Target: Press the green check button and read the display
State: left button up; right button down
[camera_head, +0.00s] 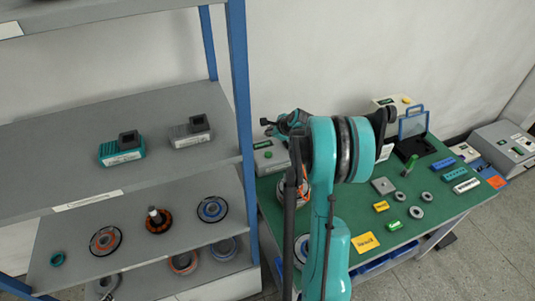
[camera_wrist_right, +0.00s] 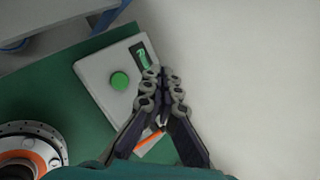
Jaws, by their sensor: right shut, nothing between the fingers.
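The grey check box shows in the head view (camera_head: 262,165) on the green bench, left of my right arm. In the wrist view its pale top (camera_wrist_right: 98,68) carries a round green button (camera_wrist_right: 120,80), also seen in the head view (camera_head: 268,154). Beside the button is a dark display (camera_wrist_right: 143,55) with bright green marks, which I cannot read with certainty. My right gripper (camera_wrist_right: 158,75) is shut and empty. Its fingertips appear over the box, right of the button and just below the display. I cannot tell whether they touch the box. My left gripper is not in view.
A metal hub with an orange ring (camera_wrist_right: 30,150) stands near the box. A grey shelf (camera_head: 60,140) with a blue post rises at left. Small parts and a yellow label (camera_head: 365,242) lie on the bench (camera_head: 400,215) at right. A wall is behind.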

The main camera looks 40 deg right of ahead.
aim_at(269, 155)
jog(key=shift+f+b, duration=3.1)
jog(key=shift+f, duration=1.3)
jog(key=shift+f, duration=0.15)
jog(key=shift+f+b, duration=0.25)
jog(key=shift+b, duration=0.15)
jog(key=shift+f+b, duration=0.4)
jog(key=shift+f, duration=0.1)
jog(key=shift+r, duration=0.1)
jog(key=shift+r+p, duration=0.6)
jog(key=shift+r, duration=0.25)
